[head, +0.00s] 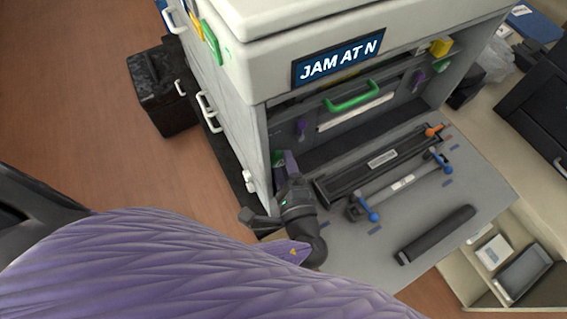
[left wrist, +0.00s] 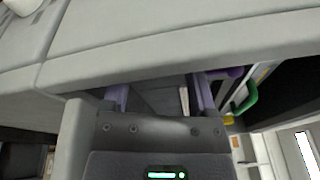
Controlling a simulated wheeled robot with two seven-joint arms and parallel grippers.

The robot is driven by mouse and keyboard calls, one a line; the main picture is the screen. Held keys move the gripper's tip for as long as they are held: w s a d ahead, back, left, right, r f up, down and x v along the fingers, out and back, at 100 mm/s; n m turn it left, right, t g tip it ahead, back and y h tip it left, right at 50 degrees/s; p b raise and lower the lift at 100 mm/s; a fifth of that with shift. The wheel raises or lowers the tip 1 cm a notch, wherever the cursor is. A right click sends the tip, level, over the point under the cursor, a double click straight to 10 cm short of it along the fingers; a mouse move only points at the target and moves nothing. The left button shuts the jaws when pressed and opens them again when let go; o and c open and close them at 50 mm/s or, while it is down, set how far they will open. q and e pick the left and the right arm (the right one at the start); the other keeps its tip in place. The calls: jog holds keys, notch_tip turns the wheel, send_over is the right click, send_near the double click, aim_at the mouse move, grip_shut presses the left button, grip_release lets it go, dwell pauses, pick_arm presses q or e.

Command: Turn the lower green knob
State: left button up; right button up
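The grey-white printer stands open at its front, with a dark inner panel (head: 362,105) showing. A green knob (head: 278,158) sits low at the left of the opening, partly hidden by my left gripper (head: 287,163). The gripper has purple fingers and is right beside this knob. I cannot tell whether they touch. In the left wrist view the two fingers of the left gripper (left wrist: 162,92) stand apart, with grey panel between them. The knob itself is not clear there. Another green part (head: 443,67) is at the right of the opening. My right gripper is not in view.
The lowered door (head: 350,245) bears a long dark cartridge (head: 380,165), a bar with blue ends (head: 403,183) and a dark roller (head: 435,234). The printer's edge is close above the gripper.

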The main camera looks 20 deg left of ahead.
pick_arm(q)
grip_shut()
jog(key=shift+r+m+p, duration=0.2)
jog(key=shift+m+p, duration=0.3)
jog(key=shift+m, duration=0.1)
jog(key=shift+f, duration=0.15)
jog(key=shift+o, duration=1.7)
grip_release()
